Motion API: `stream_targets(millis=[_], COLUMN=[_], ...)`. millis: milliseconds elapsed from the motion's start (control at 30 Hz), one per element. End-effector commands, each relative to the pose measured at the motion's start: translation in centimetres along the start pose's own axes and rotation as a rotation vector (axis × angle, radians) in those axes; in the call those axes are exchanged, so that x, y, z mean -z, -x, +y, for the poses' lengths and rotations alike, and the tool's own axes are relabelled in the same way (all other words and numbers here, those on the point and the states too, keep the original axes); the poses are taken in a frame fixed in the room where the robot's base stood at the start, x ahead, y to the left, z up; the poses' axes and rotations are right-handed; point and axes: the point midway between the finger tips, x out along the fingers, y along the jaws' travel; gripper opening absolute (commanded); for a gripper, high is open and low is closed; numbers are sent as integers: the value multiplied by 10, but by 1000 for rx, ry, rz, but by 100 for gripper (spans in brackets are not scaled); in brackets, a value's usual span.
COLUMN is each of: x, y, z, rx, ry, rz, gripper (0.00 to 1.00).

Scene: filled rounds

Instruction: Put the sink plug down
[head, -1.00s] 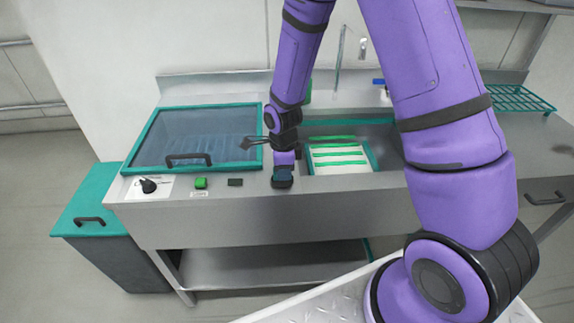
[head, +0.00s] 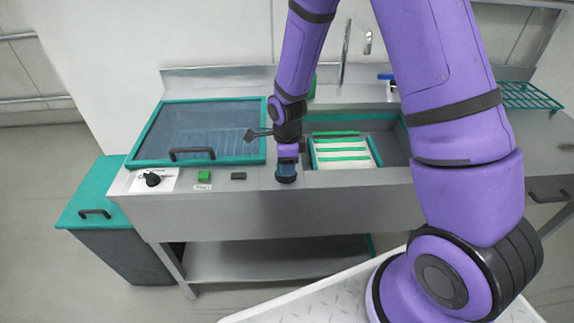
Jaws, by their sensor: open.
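My gripper (head: 287,167) points down at the front rim of the steel counter, just left of the sink basin (head: 395,148). It is open, though its fingers are small and hard to make out. A small dark round piece, which looks like the sink plug (head: 286,179), is at the fingertips, on or very close to the counter. The fingers hide most of it, and I cannot tell whether they touch it.
A cream tray with green strips (head: 342,152) sits in the basin. A teal-framed lid (head: 200,133) with a dark handle is to the left. A knob (head: 153,180), a green button (head: 204,177) and a black button (head: 238,176) line the front rim. A tap (head: 345,55) stands behind.

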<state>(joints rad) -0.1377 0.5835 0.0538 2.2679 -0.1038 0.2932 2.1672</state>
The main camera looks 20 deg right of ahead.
Motion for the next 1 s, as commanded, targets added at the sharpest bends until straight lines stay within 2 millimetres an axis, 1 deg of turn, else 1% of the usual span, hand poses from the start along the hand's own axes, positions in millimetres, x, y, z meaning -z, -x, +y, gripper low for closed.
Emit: stream_targets(millis=[400, 500, 600, 700, 933, 1000], x=[0, 0, 0, 0, 1, 3], y=[74, 89, 100, 108, 114, 123], z=[0, 0, 0, 0, 0, 2], rx=[4, 3, 2, 2, 3, 13], ry=[1, 0, 0, 0, 9, 39], rz=[-2, -2, -1, -1, -2, -7], gripper=[48, 48, 48, 48, 48, 48])
